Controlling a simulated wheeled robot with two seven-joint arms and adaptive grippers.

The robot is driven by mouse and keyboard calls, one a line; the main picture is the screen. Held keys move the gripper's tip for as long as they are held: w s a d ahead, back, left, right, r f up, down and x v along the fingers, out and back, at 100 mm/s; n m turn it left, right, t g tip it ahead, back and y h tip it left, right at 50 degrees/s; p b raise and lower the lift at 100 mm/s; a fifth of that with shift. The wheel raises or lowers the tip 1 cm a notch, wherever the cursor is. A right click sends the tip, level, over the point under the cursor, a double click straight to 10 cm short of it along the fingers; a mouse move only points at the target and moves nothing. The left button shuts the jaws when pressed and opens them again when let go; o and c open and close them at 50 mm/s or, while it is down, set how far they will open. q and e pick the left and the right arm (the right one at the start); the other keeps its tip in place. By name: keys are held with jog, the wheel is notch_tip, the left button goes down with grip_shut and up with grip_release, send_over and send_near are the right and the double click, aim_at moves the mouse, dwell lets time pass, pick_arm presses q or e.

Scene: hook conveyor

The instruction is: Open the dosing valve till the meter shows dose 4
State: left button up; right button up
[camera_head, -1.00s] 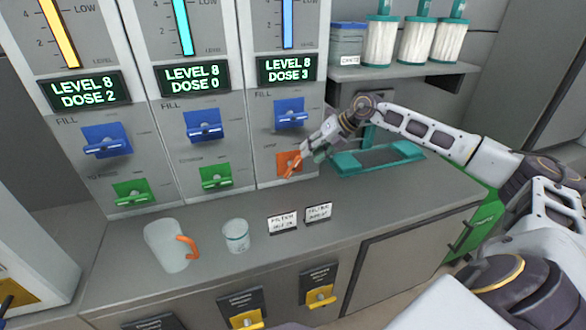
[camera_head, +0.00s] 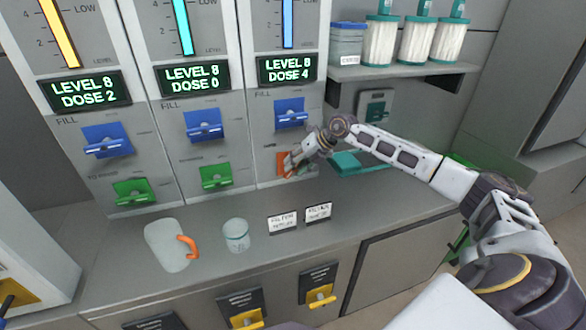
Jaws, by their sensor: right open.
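The right column's meter (camera_head: 287,70) reads LEVEL 8, DOSE 4. Below it is a blue fill valve (camera_head: 290,113), and under that an orange valve (camera_head: 283,163), partly hidden by my right gripper. My right gripper (camera_head: 292,167) is open, with its fingers at the orange valve; whether they touch it I cannot tell. The middle meter (camera_head: 193,78) reads LEVEL 8, DOSE 0, and the left meter (camera_head: 86,92) reads LEVEL 8, DOSE 2. Both of those columns have a blue valve above a green one. My left gripper is not in view.
A teal tray (camera_head: 358,163) lies behind my right arm. Filter canisters (camera_head: 417,41) stand on a shelf at upper right.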

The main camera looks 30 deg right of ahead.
jog(key=shift+x, duration=1)
jog(key=shift+c, duration=0.2)
grip_shut()
